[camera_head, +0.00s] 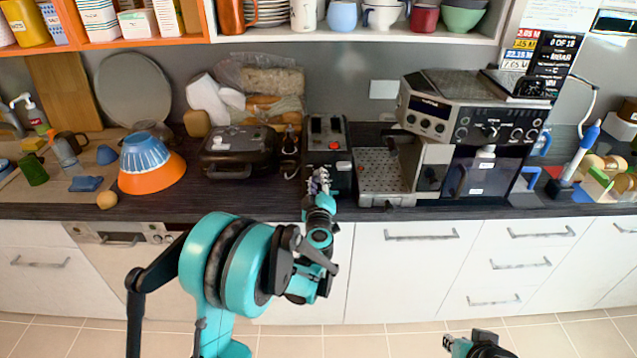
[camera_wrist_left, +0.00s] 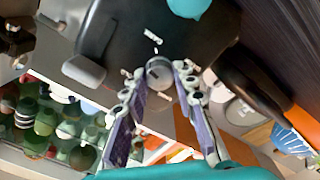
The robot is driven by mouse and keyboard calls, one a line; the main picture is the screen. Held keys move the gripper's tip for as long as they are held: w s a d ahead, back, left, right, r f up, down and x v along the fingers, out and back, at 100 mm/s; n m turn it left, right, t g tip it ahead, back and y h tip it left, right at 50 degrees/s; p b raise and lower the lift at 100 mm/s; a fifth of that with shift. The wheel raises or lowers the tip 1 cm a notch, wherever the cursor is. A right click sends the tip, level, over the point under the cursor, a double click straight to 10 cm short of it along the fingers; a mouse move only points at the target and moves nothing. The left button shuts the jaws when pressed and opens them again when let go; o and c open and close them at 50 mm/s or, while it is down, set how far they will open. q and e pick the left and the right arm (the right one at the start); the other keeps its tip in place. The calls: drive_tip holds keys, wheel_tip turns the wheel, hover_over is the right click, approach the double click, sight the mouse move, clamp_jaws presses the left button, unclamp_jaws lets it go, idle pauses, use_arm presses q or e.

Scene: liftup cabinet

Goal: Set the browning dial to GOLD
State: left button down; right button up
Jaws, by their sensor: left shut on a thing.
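A black toaster (camera_head: 328,150) with slots on top and a red part stands against the backsplash in the head view. My left gripper (camera_head: 318,182) is at its front face. In the left wrist view the round grey browning dial (camera_wrist_left: 160,72) sits on the dark front panel, with short white marks around it. My left gripper (camera_wrist_left: 160,78) has a fingertip on each side of the dial and is shut on it. The mark lettering is too small to read, so the setting cannot be told. My right gripper (camera_head: 475,345) shows only partly at the bottom edge.
A dark lidded appliance (camera_head: 238,150) stands left of the toaster, and an espresso machine (camera_head: 470,120) stands to the right. An orange bowl with a blue bowl (camera_head: 152,165) is further left. White drawers (camera_head: 420,270) are below the counter.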

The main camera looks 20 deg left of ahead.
use_arm(q)
drive_tip(key=n+b, duration=0.1)
drive_tip(key=n, duration=0.4)
drive_tip(key=shift+f+n, duration=0.1)
drive_tip(key=shift+n, duration=0.2)
drive_tip(key=n, duration=0.4)
drive_tip(key=shift+n+b, duration=0.3)
drive_tip(key=shift+b, duration=0.05)
drive_tip(key=c, duration=1.2)
unclamp_jaws()
drive_tip(key=v, duration=1.2)
